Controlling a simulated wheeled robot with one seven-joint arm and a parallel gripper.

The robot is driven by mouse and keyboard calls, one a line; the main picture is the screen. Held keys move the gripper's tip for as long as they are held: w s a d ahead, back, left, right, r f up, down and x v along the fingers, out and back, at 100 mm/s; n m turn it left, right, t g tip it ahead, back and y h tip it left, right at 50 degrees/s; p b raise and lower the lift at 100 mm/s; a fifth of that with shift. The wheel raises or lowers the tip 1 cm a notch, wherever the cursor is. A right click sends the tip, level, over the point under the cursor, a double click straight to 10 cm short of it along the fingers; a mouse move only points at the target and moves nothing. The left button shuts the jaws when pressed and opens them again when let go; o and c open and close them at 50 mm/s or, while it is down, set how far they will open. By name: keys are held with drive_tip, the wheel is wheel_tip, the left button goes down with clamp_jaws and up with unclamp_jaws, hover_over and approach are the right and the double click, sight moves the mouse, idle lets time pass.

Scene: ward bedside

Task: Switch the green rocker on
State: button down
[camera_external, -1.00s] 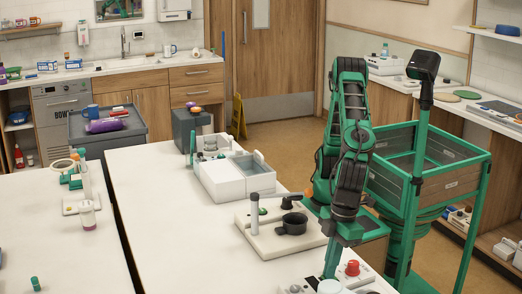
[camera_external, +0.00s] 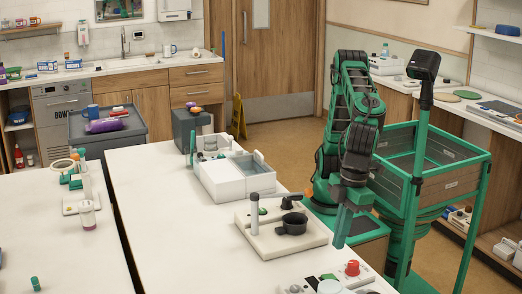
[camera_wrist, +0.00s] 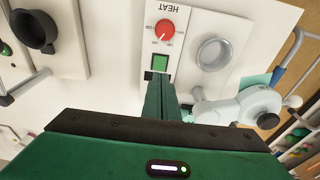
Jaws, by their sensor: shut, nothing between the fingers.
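The green rocker (camera_wrist: 160,63) is set in a dark frame on a white panel (camera_wrist: 183,75), just below the red knob marked HEAT. In the external view the rocker (camera_external: 328,277) shows as a small green patch near the bottom edge. My gripper (camera_external: 340,245) is shut and empty, above and behind the panel, apart from it. In the wrist view my shut fingers (camera_wrist: 160,88) point toward the rocker and end just below it in the picture. Which way the rocker is tipped is too small to tell.
The red knob (camera_wrist: 165,30) and a grey round dish (camera_wrist: 213,54) are beside the rocker. A grey-white device (camera_wrist: 240,107) stands right of my fingers. A tray with a black pot (camera_external: 293,223) lies farther back on the white table (camera_external: 170,240).

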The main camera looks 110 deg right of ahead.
sight(326, 277)
drive_tip(key=r, duration=0.2)
drive_tip(key=s+r, duration=0.1)
drive_tip(key=r, duration=0.2)
drive_tip(key=shift+w+a+r+t, duration=0.15)
drive_tip(key=shift+w+t, duration=0.15)
drive_tip(key=shift+w, duration=0.35)
drive_tip(key=w+f, duration=0.1)
drive_tip(key=f, duration=0.8)
drive_tip(key=w+f, duration=0.1)
drive_tip(key=f, duration=0.3)
drive_tip(key=shift+w+f, duration=0.35)
drive_tip(key=shift+f, duration=0.05)
